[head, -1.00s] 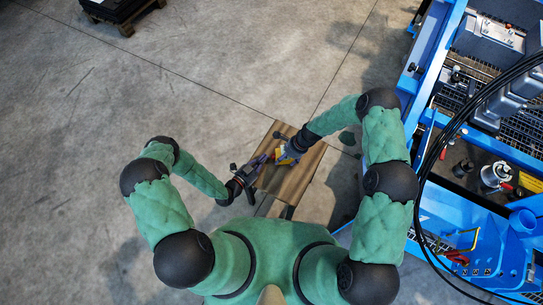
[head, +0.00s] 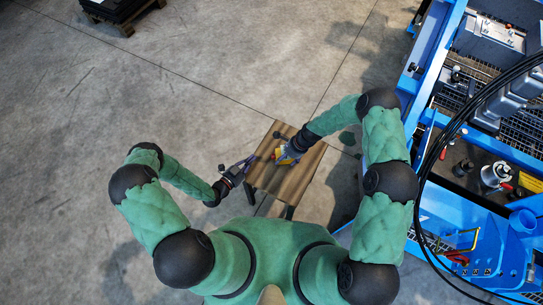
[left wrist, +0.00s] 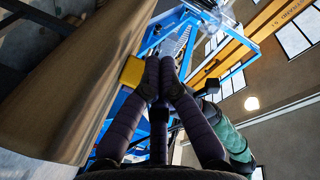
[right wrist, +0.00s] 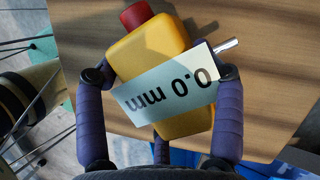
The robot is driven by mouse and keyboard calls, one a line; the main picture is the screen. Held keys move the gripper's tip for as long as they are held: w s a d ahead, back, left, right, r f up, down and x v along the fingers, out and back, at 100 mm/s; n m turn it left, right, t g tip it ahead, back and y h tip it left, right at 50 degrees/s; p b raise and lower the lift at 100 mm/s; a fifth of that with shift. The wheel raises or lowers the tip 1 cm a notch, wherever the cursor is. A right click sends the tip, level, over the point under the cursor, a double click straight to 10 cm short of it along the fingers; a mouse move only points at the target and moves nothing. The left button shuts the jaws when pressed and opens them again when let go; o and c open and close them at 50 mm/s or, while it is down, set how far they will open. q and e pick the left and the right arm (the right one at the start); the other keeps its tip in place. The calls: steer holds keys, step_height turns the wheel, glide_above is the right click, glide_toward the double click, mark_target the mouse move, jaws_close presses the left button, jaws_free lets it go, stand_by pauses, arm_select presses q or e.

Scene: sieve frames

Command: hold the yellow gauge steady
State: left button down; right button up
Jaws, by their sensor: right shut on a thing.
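The yellow gauge (right wrist: 178,55) fills the middle of the right wrist view. It has a red knob, a short metal pin and a pale label reading "0.0 mm" upside down. My right gripper (right wrist: 165,85) is shut on it, one purple finger on each side. My left gripper (head: 248,160) is at the table's left edge, apart from the gauge. In the left wrist view its fingertips (left wrist: 163,62) meet with nothing visible between them.
The small wooden table (head: 292,185) stands in front of me on a concrete floor (head: 150,90). A blue machine frame (head: 480,185) with black cables stands at the right. The floor left of the table is open.

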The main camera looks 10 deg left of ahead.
stand_by(0.4)
steer(key=o, duration=1.8)
steer(key=shift+c, duration=0.2)
